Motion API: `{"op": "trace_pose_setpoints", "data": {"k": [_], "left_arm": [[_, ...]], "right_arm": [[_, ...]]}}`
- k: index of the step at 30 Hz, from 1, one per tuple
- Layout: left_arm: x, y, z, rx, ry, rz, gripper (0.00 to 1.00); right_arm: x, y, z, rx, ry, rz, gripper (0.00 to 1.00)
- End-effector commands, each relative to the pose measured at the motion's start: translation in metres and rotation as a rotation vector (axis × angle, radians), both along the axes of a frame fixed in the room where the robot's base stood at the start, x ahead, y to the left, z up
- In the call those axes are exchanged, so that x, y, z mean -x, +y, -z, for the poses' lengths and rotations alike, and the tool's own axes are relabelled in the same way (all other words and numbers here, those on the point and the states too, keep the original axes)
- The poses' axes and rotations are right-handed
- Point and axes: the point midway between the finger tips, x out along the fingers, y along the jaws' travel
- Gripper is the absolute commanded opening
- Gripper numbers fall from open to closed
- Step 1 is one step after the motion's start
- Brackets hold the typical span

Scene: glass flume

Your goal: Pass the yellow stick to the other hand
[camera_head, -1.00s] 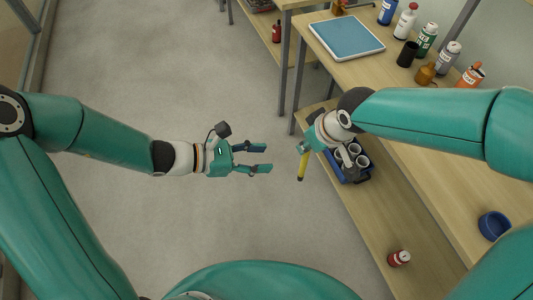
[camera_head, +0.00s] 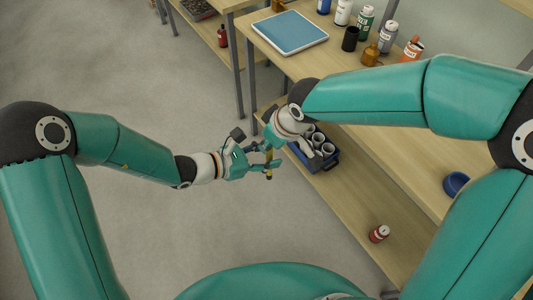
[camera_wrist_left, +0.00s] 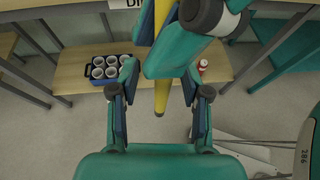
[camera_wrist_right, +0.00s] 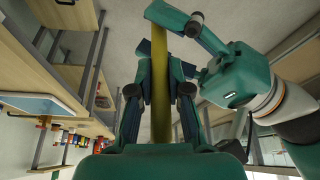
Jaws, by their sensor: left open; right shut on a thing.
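The yellow stick (camera_head: 269,158) hangs upright from my right gripper (camera_head: 271,143), which is shut on it. In the right wrist view the stick (camera_wrist_right: 160,95) runs lengthwise between the right fingers. My left gripper (camera_head: 261,160) is open, with its fingers on either side of the stick's lower part. In the left wrist view the stick (camera_wrist_left: 161,95) stands between the open left fingers, with gaps at both sides. Its upper part is partly hidden by the right gripper's fingers.
A blue crate (camera_head: 323,163) with several white cups stands on the lower shelf behind the right gripper. A red-labelled jar (camera_head: 379,234) stands on that shelf. A blue bowl (camera_head: 456,184) and several bottles are on the workbench at right. The floor at left is clear.

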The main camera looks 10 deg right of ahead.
Motion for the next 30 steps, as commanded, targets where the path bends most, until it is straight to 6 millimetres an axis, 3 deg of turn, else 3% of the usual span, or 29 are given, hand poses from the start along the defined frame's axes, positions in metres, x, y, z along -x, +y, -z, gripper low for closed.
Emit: {"op": "trace_pose_setpoints", "data": {"k": [8,16,19,20,25,30], "left_arm": [[-0.0003,-0.0007,0.0003,0.000,0.000,0.000,0.45],[-0.0005,-0.0004,0.0003,0.000,0.000,-0.001,0.00],[-0.0008,-0.0002,0.0003,0.000,0.000,-0.002,0.00],[-0.0010,0.0000,0.0002,0.000,0.000,-0.002,0.00],[-0.0008,-0.0002,0.0001,0.000,-0.001,-0.002,0.00],[-0.0005,-0.0004,0.0001,0.000,0.000,-0.001,0.00]], "right_arm": [[-0.0001,0.0000,-0.0001,0.000,0.000,0.000,0.00],[0.0001,-0.0001,-0.0001,0.000,0.000,0.000,0.00],[0.0006,-0.0002,0.0002,0.001,0.002,0.000,0.00],[0.0006,-0.0003,0.0003,0.001,0.002,0.000,0.18],[0.0005,-0.0003,0.0002,0.001,0.002,0.000,0.46],[0.0002,-0.0002,0.0001,0.001,0.001,0.000,0.46]]}}
